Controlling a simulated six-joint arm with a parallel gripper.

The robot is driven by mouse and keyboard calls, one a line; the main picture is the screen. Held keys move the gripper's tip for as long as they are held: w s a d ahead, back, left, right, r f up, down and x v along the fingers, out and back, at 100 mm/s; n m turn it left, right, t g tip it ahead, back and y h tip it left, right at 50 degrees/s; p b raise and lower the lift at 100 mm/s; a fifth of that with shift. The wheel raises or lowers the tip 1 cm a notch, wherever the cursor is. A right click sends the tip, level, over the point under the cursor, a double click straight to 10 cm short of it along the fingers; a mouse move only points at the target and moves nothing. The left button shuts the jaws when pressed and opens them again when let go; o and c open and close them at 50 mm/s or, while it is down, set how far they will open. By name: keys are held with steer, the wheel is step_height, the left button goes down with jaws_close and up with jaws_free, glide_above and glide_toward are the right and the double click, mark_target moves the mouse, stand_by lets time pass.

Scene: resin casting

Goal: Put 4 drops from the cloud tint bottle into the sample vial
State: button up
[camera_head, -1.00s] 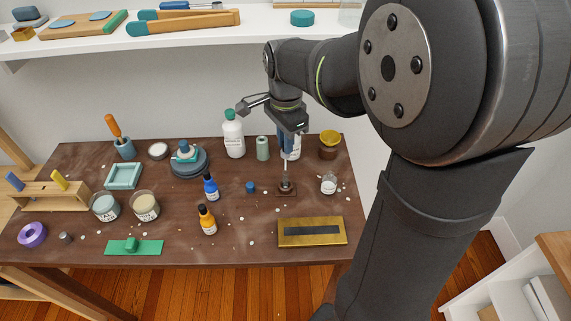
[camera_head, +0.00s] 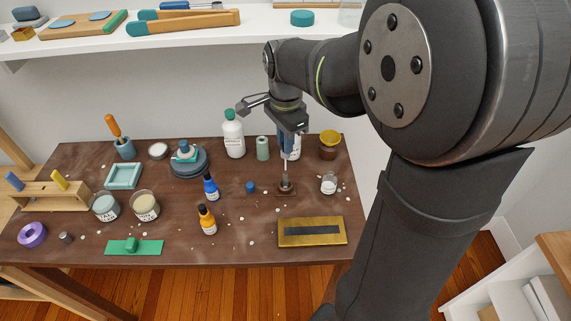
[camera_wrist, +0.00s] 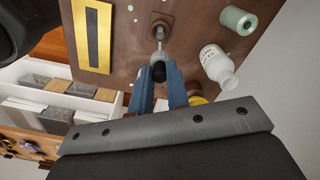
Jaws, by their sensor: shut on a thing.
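My gripper (camera_wrist: 156,92) is shut on a dropper by its black bulb (camera_wrist: 158,71), between two blue fingers; it also shows in the head view (camera_head: 288,143). A small clear bottle with a pale label (camera_head: 329,184), likely the cloud tint bottle, stands to the right. Its label is too small to read.
A blue bottle (camera_head: 210,187) and an orange bottle (camera_head: 207,220) stand left. A gold tray (camera_head: 312,232) lies in front. A white bottle (camera_head: 233,135), a green bottle (camera_head: 262,149) and an amber jar with yellow lid (camera_head: 329,145) stand behind. A small blue piece (camera_head: 250,187) is left of the vessel.

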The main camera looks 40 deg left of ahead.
steer(key=shift+r, duration=2.05)
